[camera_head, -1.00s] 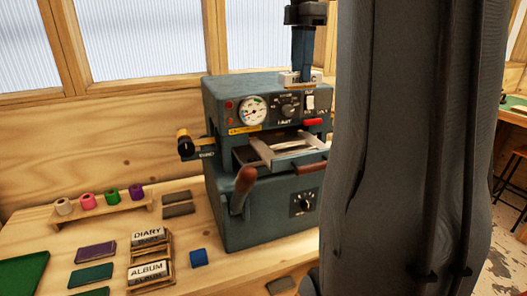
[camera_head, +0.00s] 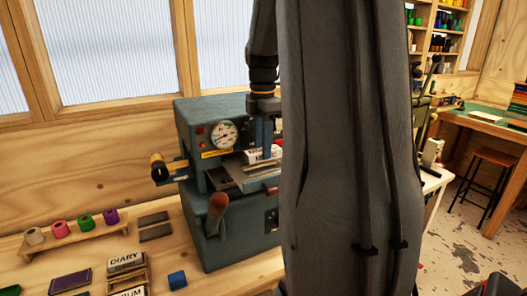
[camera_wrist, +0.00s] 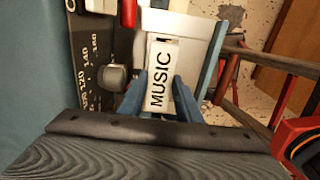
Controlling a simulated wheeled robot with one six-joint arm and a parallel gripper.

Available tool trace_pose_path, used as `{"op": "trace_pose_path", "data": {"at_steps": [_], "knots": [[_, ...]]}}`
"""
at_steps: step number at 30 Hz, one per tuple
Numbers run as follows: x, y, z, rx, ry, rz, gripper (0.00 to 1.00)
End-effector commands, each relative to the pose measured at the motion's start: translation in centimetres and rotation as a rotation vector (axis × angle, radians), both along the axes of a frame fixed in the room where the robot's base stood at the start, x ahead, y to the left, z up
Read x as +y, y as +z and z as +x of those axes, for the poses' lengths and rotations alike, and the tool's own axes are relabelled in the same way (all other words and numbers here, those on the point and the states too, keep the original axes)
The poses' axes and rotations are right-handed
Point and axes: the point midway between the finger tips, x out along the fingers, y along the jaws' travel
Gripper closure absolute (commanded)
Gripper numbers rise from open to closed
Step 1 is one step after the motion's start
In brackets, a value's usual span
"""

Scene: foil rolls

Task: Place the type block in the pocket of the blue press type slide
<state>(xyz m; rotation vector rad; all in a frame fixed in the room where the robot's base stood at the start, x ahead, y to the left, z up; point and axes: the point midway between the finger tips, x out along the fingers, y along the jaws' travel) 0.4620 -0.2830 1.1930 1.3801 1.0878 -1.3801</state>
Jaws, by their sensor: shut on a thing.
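The blue press (camera_head: 190,120) stands on the wooden bench, its pale slide (camera_head: 240,178) sticking out from the front opening. My gripper (camera_head: 264,142) is shut on a white type block (camera_head: 254,157) and holds it at the slide, low in front of the press face. In the wrist view, the block (camera_wrist: 163,72) reads MUSIC and sits between my blue fingers (camera_wrist: 162,95). The light slide plate (camera_wrist: 195,28) with a blue edge shows behind it. The pocket is hidden, and I cannot tell whether the block touches the slide. My arm covers the press's right side.
A brown-handled lever (camera_head: 217,205) stands at the press's front left. A wooden holder with a DIARY block (camera_head: 126,262), a blue cube (camera_head: 177,280) and a rack of coloured foil rolls (camera_head: 75,232) lie left on the bench. A stool (camera_head: 485,180) stands far right.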

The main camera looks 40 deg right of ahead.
Motion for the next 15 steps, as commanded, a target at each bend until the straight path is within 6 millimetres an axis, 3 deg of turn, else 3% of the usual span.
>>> {"op": "trace_pose_path", "data": {"at_steps": [6, 15], "knots": [[0.0, -2.4, -0.1, 0.002, 0.000, 0.001, 1.00], [0.0, -2.7, 0.0, 0.000, 0.000, 0.000, 1.00]]}}
